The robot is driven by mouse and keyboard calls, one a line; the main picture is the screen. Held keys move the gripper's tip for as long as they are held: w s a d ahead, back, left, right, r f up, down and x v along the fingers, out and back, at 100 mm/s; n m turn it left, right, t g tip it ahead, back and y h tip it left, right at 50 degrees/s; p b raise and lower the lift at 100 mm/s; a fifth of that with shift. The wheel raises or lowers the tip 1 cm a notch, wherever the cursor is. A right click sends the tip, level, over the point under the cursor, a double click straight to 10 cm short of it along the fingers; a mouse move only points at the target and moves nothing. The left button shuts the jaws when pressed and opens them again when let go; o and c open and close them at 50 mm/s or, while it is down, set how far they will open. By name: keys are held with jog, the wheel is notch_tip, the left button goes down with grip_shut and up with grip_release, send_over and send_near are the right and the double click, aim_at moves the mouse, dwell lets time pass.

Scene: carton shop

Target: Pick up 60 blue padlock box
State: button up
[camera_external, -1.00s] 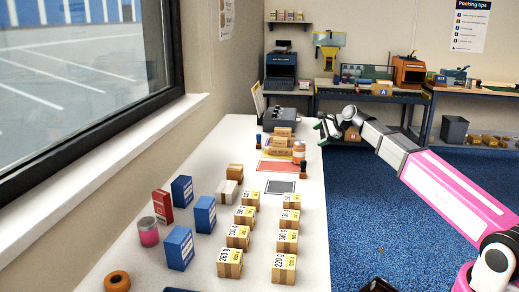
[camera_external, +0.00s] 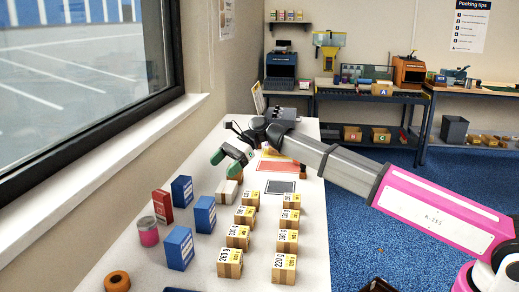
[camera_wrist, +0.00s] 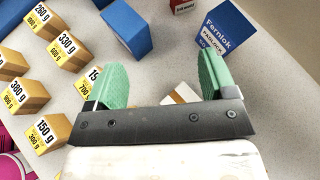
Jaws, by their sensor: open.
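Several blue boxes stand on the white table. In the wrist view the one at the upper right, the blue padlock box (camera_wrist: 226,32), shows "Fernlok PADLOCK" and part of a number on its label. It appears to be the back-left blue box (camera_external: 182,190) in the external view. A second blue box (camera_wrist: 126,28) is at the upper middle of the wrist view and also shows in the external view (camera_external: 204,215). My gripper (camera_external: 227,160) is open and empty above the table, beyond the padlock box. Its green fingers (camera_wrist: 163,78) are apart from that box.
A third blue box (camera_external: 179,248), a red box (camera_external: 162,206) and a pink-banded jar (camera_external: 148,232) stand nearby. A small whitish box (camera_external: 227,191) is close below my gripper. Rows of labelled brown cartons (camera_external: 237,236) fill the right side. The window sill (camera_external: 105,160) borders the left.

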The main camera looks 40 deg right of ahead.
aim_at(178, 233)
jog(key=s+a+n+g, duration=0.1)
jog(key=s+a+g, duration=0.1)
jog(key=s+a, duration=0.2)
jog(key=s+a+n+g+h, duration=0.1)
jog(key=s+a, duration=0.4)
jog(key=a, duration=0.5)
jog(key=s+a+r+n+g, duration=0.1)
jog(key=s+a+n+g, duration=0.2)
jog(key=a, duration=0.4)
jog(key=shift+s+r+g, duration=0.1)
jog(key=shift+s+g, duration=0.7)
jog(key=shift+s, duration=0.2)
jog(key=shift+s+a, duration=0.25)
jog(key=shift+f, duration=2.2)
notch_tip(178, 233, down, 2)
jog(key=shift+f+h, duration=0.25)
jog(key=shift+h, duration=0.05)
jog(key=shift+x, duration=1.55)
jog(key=c, duration=1.2)
